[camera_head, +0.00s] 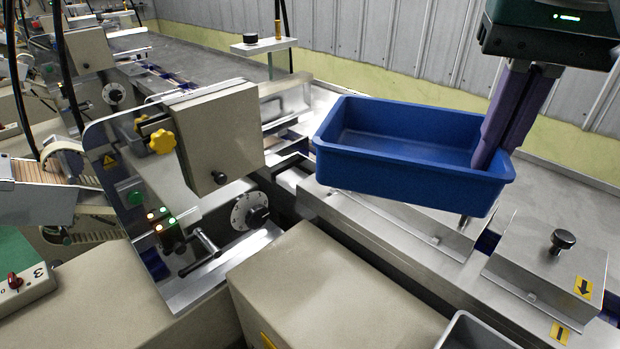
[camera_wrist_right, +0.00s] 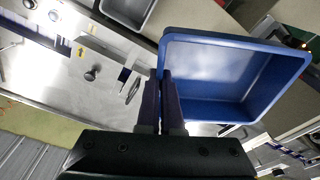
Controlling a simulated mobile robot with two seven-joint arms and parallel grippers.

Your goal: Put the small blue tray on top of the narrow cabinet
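The small blue tray (camera_head: 400,165) is empty and held in the air above the steel machine bed, its open side up. My right gripper (camera_head: 486,150) comes down from the top right and is shut on the tray's right wall. The right wrist view shows the purple fingers (camera_wrist_right: 160,95) close together at the edge of the tray (camera_wrist_right: 230,75). A beige box-shaped cabinet (camera_head: 330,285) with a flat, bare top stands at the front centre, below and left of the tray; it looks like the narrow cabinet. My left gripper is not in view.
A grey tray (camera_head: 475,333) sits at the bottom edge, right of the cabinet. A steel cover with a black knob (camera_head: 563,240) is at right. A machine head with a yellow knob (camera_head: 162,141) and a crank (camera_head: 205,245) rises at left. A corrugated wall is behind.

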